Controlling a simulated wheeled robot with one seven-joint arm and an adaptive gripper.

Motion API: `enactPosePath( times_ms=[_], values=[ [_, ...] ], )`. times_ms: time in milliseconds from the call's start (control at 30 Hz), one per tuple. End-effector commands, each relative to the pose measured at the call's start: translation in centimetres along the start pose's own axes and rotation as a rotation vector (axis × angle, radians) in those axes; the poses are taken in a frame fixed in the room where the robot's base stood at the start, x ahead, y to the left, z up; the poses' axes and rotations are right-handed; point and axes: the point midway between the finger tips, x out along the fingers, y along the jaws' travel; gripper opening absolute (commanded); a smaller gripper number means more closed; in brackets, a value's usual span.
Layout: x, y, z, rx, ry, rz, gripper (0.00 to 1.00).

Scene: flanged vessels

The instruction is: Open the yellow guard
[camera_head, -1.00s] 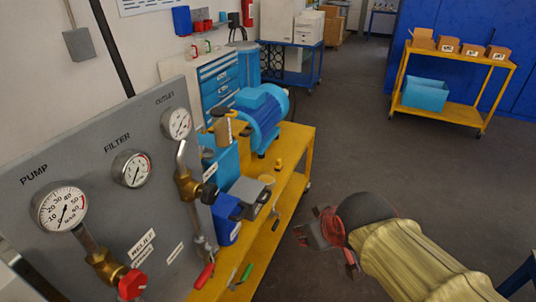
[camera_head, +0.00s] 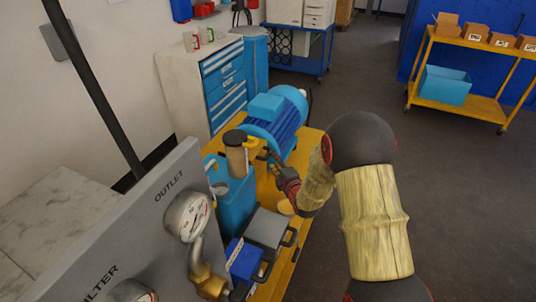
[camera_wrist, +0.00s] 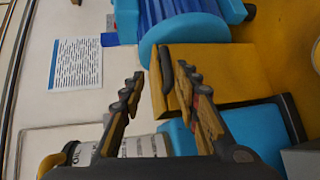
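The yellow guard (camera_wrist: 225,72) is a boxy cover beside the blue motor, with a dark handle bar (camera_wrist: 168,76) on its left edge in the wrist view. My gripper (camera_wrist: 160,78) is open, with one finger on each side of the handle. I cannot tell whether the fingers touch it or how far off they are. In the head view my gripper (camera_head: 274,168) reaches in beside the motor, and the guard is largely hidden there.
The blue motor (camera_head: 285,122) lies just beyond the guard. A blue tank (camera_head: 236,200) with a tan, black-topped cylinder (camera_head: 237,156) stands to the left. A grey gauge panel (camera_head: 150,225) is nearer.

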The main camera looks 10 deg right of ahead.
Motion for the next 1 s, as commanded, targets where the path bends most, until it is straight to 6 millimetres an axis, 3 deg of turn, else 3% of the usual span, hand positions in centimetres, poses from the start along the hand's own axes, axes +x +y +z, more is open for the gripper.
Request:
enactPosePath(
  times_ms=[100, 267, 700, 1000],
  values=[
    [0.5, -1.4, -0.2, -0.060, 0.011, 0.040, 0.32],
    [1.2, -1.9, -0.4, -0.094, 0.015, 0.064, 0.32],
    [7.3, -1.6, -0.5, -0.094, 0.015, 0.065, 0.32],
    [8.5, -1.4, -0.5, -0.093, 0.015, 0.064, 0.32]
  ],
)
